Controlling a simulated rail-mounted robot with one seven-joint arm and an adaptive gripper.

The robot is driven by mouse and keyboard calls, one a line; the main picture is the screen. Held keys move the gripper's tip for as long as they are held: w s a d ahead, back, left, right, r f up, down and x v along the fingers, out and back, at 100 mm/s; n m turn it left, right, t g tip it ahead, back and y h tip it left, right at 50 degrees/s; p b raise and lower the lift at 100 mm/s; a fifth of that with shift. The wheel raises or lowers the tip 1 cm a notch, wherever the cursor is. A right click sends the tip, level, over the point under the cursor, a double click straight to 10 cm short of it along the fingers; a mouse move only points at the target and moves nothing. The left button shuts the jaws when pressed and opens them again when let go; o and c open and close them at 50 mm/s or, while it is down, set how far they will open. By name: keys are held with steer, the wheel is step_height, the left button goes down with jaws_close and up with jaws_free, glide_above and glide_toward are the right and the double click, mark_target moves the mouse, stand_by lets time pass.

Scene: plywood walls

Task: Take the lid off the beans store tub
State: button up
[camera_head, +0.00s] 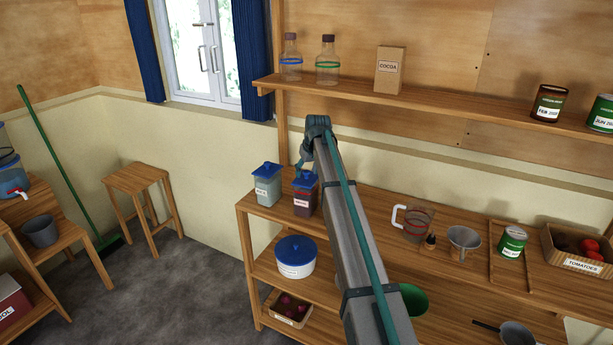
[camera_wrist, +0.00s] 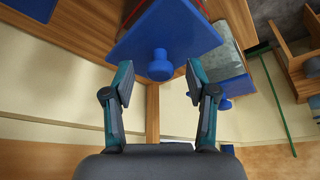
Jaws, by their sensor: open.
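Two square tubs with blue lids stand side by side on the top of the wooden rack. The right one, with dark red contents (camera_head: 305,203), is the likely beans tub; its label is too small to read surely. Its blue lid (camera_wrist: 165,32) is on and shows large in the wrist view, with a round knob (camera_wrist: 160,66). My gripper (camera_wrist: 160,80) is open, its fingers apart on either side of the knob's line. I cannot tell whether they reach it. In the head view my gripper (camera_head: 299,168) is just above this tub, partly hidden by my arm.
The paler tub (camera_head: 267,190) stands close on the left; it also shows in the wrist view (camera_wrist: 226,58). A shelf with bottles (camera_head: 327,62) hangs above. A measuring jug (camera_head: 415,224) stands to the right. A white pot (camera_head: 295,260) is on the level below.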

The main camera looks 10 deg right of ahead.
steer(key=shift+w+f, duration=0.25)
steer(key=shift+f, duration=0.3)
steer(key=c, duration=1)
steer(key=shift+c, duration=0.2)
